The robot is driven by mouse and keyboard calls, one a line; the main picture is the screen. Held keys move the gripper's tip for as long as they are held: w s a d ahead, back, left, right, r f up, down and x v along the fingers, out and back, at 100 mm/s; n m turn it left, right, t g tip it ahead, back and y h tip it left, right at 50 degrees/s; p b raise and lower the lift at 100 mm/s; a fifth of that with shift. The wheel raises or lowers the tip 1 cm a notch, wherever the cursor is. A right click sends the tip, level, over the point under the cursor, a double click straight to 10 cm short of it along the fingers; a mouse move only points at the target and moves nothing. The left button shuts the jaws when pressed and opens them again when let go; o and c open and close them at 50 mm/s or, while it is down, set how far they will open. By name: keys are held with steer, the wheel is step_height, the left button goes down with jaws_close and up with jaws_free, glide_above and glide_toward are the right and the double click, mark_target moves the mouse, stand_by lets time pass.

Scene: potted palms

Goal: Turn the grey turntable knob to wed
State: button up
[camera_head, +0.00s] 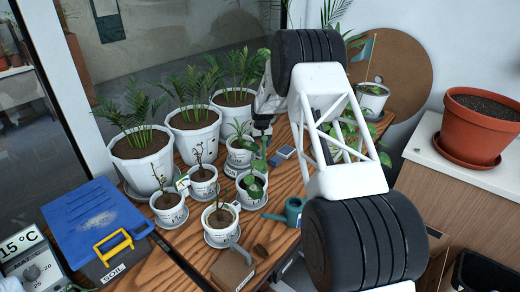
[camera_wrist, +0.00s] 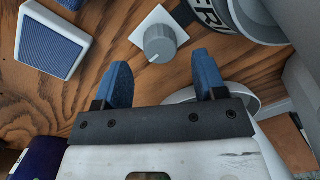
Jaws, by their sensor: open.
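The grey knob (camera_wrist: 159,44) stands on a white square plate (camera_wrist: 143,22) on the wooden table in the wrist view. A pale line shows on its top; I cannot read any day label around it. My gripper (camera_wrist: 163,68) is open, its two blue fingertips apart and empty. The knob is beyond the fingertips in the picture, roughly centred between them, and not held. In the head view I cannot make out the knob, and my arm covers part of the table there.
A white box with a blue panel (camera_wrist: 50,40) lies left of the knob. A white lettered pot (camera_wrist: 228,15) stands close on its right. The head view shows several potted plants, a teal watering can (camera_head: 291,211) and a blue-lidded box (camera_head: 95,222) crowding the table (camera_head: 190,240).

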steer(key=shift+d+r, duration=0.1)
steer(key=shift+r, duration=1.95)
steer(key=shift+s+r, duration=0.1)
steer(key=shift+r, duration=0.15)
steer(key=s+d+r+m+t, duration=0.1)
steer(key=s+d+r, duration=0.2)
steer(key=s+r, duration=1.2)
steer(key=s+d+r+t, duration=0.1)
steer(key=s+d+r, duration=0.2)
steer(key=s+r, duration=1.2)
steer(key=s+d+f+m, duration=0.1)
steer(key=s+d, duration=0.1)
steer(key=s, duration=3.9)
steer(key=shift+s+d+f+t+h, duration=0.2)
steer(key=shift+s+f+t+h, duration=0.15)
steer(key=shift+f+t+h, duration=0.05)
